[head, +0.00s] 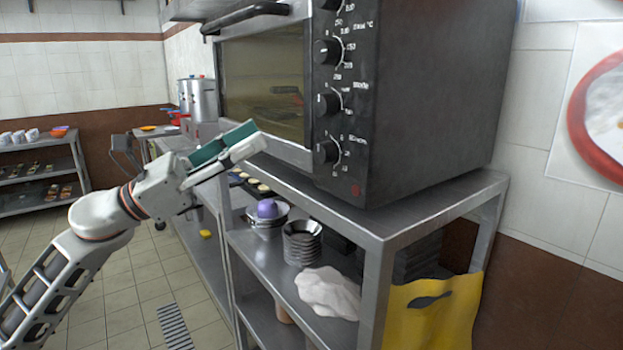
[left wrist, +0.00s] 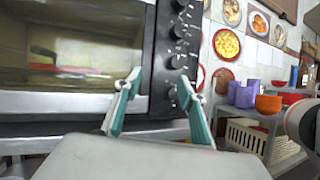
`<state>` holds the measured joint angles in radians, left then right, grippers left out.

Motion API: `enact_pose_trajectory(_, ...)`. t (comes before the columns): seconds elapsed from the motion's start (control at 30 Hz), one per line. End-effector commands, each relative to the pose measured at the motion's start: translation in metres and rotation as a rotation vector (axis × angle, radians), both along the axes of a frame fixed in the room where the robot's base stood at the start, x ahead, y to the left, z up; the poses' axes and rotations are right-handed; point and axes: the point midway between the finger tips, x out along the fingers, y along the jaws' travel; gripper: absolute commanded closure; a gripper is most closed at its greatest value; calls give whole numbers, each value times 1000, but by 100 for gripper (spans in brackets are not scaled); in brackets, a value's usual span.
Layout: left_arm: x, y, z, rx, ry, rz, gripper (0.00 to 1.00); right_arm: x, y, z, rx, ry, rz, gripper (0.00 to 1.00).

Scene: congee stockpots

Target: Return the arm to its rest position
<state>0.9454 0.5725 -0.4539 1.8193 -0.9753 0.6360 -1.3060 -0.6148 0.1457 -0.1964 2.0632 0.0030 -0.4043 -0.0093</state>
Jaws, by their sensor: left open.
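My left gripper (head: 228,147) is in front of the oven in the head view, its arm coming in from the lower left. Its green-lined fingers are apart and nothing is between them. In the left wrist view the two fingers (left wrist: 157,105) are spread, with the oven front behind them. The black and steel oven (head: 430,90) stands on a steel rack, its door closed. The oven's glass door also fills the left of the left wrist view (left wrist: 70,50). My right gripper is not seen.
The steel rack (head: 400,215) holds stacked dark bowls (head: 303,243), a white cloth (head: 328,292) and a purple item (head: 267,208). A yellow bag (head: 435,315) hangs at its right end. Large pots (head: 203,98) stand behind. The tiled floor (head: 130,290) at left is mostly clear.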

Motion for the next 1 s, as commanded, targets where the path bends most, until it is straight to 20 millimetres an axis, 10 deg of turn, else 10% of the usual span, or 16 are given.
enact_pose_trajectory(0.57,16,50,-257,-884,1242,-115,60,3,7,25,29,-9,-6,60)
enact_pose_trajectory(0.77,-27,70,-377,-1257,1628,-80,60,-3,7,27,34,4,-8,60)
enact_pose_trajectory(1.0,-123,88,-512,-1744,1991,32,60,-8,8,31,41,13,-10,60)
